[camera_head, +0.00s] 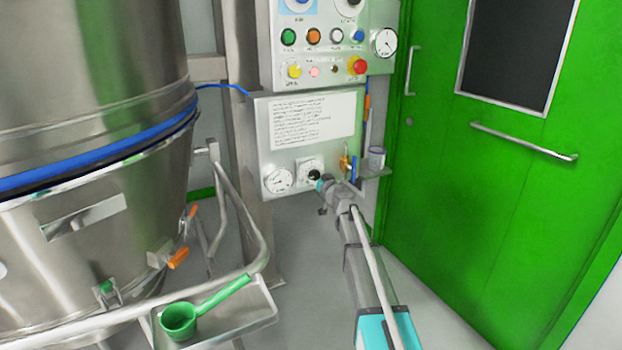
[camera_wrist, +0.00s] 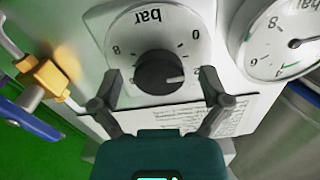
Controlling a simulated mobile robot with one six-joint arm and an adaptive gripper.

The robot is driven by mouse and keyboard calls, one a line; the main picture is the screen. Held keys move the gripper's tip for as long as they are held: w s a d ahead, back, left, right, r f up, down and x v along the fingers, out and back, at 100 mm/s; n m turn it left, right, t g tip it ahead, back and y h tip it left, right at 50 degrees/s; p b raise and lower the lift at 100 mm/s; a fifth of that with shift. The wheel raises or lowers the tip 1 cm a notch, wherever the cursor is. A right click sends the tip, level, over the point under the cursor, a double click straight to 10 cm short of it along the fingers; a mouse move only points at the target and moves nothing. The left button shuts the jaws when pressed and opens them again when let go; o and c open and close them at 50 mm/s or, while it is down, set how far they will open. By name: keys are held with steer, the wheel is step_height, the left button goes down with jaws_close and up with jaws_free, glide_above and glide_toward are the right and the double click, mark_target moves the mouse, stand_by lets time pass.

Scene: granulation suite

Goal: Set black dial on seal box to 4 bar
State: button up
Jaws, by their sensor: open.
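The seal box (camera_head: 262,128) is a pale metal box with a printed label, below the upper control panel. Its black dial (camera_wrist: 160,70) sits on a round white scale (camera_wrist: 150,25) marked "bar", which appears upside down in the wrist view. A white mark on the dial points right and slightly down, near the right finger; its exact reading is hard to tell. In the head view the dial (camera_head: 314,175) is partly hidden by my gripper (camera_head: 322,184). My gripper (camera_wrist: 158,74) is open, with one finger on each side of the dial; I cannot tell whether they touch it.
A pressure gauge (camera_head: 278,180) sits left of the dial in the head view. A green door (camera_head: 490,190) is at right. A steel vessel (camera_head: 90,230) and green scoop (camera_head: 180,320) are at left.

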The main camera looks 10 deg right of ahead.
steer(key=shift+w, duration=0.1)
steer(key=c, duration=1.1)
steer(key=shift+a, duration=0.35)
steer(key=shift+c, duration=0.2)
steer(key=shift+d, duration=0.15)
